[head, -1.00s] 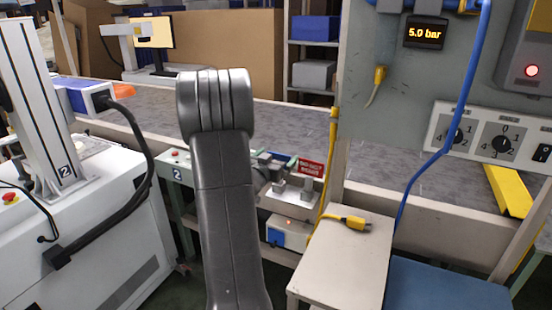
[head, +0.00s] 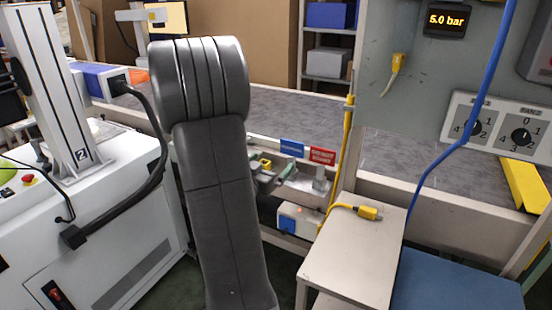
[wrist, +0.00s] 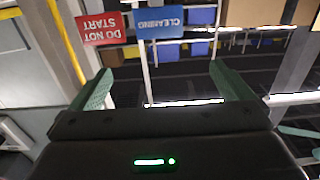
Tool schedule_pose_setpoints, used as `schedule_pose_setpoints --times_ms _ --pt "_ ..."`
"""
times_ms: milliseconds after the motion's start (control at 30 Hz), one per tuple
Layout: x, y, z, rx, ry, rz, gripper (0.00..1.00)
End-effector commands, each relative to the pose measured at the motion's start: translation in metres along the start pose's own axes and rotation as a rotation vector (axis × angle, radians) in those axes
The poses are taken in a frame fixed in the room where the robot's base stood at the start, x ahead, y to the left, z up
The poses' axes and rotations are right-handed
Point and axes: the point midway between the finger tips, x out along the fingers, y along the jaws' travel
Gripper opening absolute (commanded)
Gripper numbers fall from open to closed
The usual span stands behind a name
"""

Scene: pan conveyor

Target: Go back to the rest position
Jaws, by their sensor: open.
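My gripper shows in the wrist view (wrist: 160,90) with its two green fingers spread apart and nothing between them. In the head view my dark grey arm stands upright in the middle and hides part of the conveyor. The end of my gripper (head: 268,180) shows small, just right of the arm, in front of the conveyor's side and near the signs. The wrist view is upside down, with the red sign (wrist: 101,28) and the blue sign (wrist: 159,22) beyond the fingers.
The grey conveyor (head: 400,165) runs across behind. A small beige table (head: 350,260) with a yellow plug (head: 368,212) stands right of my arm, beside a blue surface (head: 455,292). A white machine (head: 110,220) with a black cable stands at the left. A control panel (head: 500,128) is at the right.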

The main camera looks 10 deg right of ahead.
Motion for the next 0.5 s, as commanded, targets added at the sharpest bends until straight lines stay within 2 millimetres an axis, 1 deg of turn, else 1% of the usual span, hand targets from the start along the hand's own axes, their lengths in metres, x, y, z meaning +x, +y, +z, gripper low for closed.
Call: schedule_pose_setpoints --times_ms 133,500 --pt "-0.0061 0.0000 0.0000 -0.001 0.000 -0.001 1.00" --pt "-0.0032 0.0003 0.0002 -0.001 0.000 0.001 1.00"
